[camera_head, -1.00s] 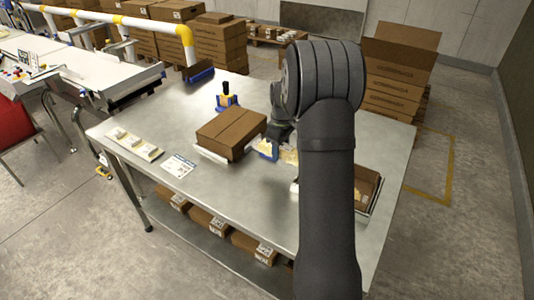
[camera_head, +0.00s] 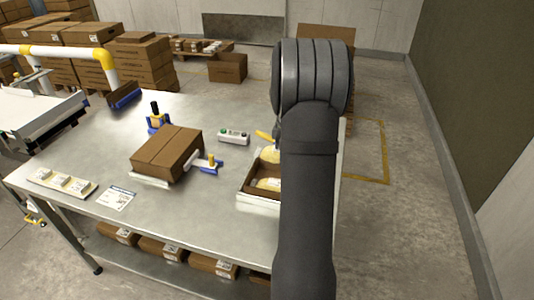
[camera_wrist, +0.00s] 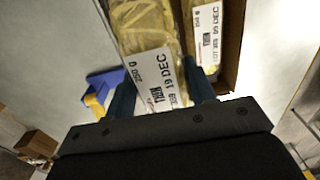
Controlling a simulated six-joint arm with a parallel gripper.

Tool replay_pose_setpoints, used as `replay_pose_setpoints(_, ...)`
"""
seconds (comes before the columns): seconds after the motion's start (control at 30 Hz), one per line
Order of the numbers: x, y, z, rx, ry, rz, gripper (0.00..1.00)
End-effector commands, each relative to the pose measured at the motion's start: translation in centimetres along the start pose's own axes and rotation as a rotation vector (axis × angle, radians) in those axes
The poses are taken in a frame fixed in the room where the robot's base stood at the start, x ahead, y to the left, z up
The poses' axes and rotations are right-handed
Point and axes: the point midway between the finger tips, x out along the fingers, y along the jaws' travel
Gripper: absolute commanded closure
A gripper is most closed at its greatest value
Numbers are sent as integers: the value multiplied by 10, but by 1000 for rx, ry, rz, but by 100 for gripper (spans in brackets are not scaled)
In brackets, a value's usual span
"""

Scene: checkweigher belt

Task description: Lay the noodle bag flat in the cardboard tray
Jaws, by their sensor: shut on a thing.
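My gripper (camera_wrist: 160,95) is shut on a noodle bag (camera_wrist: 145,25), a clear bag of yellow noodles with a white "THIN 19 DEC" label. The bag extends out beyond the fingers. In the head view my arm hides the gripper and most of this bag; a pale yellow part (camera_head: 270,154) shows at the tray's far edge. The cardboard tray (camera_head: 248,181) is partly behind my arm, with a bag lying in it (camera_head: 268,184). In the wrist view, that second bag (camera_wrist: 204,30) lies right of the held one, beside the tray's brown wall (camera_wrist: 235,40). Contact between the held bag and tray is unclear.
A closed carton (camera_head: 167,152) stands left of the tray, with a blue-and-white fixture (camera_head: 210,165) at its right side. A small button box (camera_head: 234,137) is behind. A strip with pale blocks (camera_head: 62,183) and a printed sheet (camera_head: 116,198) lie front left.

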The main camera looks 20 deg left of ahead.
Motion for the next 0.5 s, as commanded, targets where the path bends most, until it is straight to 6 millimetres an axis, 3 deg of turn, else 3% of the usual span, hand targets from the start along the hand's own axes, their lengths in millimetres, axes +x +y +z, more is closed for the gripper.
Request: replay_pose_setpoints(0.5,45,0,2,0,0,-2,80)
